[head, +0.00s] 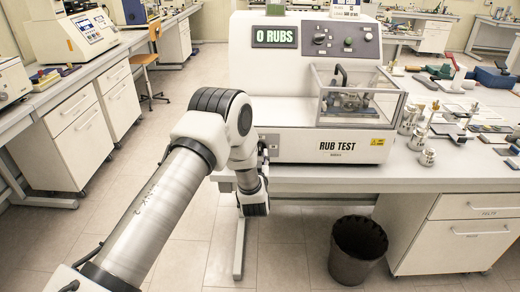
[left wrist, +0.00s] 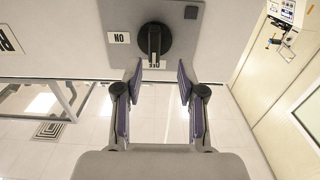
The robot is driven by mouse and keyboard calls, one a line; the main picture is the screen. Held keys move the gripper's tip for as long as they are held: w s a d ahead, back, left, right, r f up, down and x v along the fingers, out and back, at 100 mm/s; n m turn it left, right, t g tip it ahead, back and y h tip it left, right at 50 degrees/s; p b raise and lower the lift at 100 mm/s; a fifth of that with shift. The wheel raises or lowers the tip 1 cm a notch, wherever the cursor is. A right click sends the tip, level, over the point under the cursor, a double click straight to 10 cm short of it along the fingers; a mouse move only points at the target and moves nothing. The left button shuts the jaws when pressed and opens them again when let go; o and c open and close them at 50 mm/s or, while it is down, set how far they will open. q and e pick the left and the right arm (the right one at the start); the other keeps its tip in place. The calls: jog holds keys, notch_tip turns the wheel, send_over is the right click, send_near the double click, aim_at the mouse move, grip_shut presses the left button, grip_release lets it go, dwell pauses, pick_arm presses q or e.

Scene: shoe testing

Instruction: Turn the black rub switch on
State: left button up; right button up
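The black rub switch (left wrist: 154,42) is a round knob with a raised bar on a grey panel (left wrist: 192,40) of the white rub test machine (head: 300,146). In the left wrist view its bar is upright, pointing down to the upside-down OFF label (left wrist: 153,64). The ON label (left wrist: 120,38) is on its left. My left gripper (left wrist: 159,72) is open and empty. Its two fingers stand on either side below the knob, apart from it. In the head view my left arm hides the switch. My right gripper is not in view.
The machine stands on a white bench (head: 425,180) with a clear box (head: 357,97) on its front. Metal weights (head: 427,157) and small parts lie to its right. A black bin (head: 358,250) stands on the floor below. Floor at the front left is clear.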

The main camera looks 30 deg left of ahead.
pick_arm(q)
jog(key=w, duration=0.2)
jog(key=w+r, duration=0.1)
jog(key=shift+a+p, duration=0.3)
jog(key=shift+p, duration=0.05)
jog(key=shift+w+a+f, duration=0.1)
jog(key=shift+a+f, duration=0.25)
jog(key=shift+a, duration=0.05)
jog(key=shift+c, duration=0.3)
jog(key=c, duration=0.5)
jog(key=shift+d+r, duration=0.1)
jog(key=shift+d, duration=0.05)
grip_shut()
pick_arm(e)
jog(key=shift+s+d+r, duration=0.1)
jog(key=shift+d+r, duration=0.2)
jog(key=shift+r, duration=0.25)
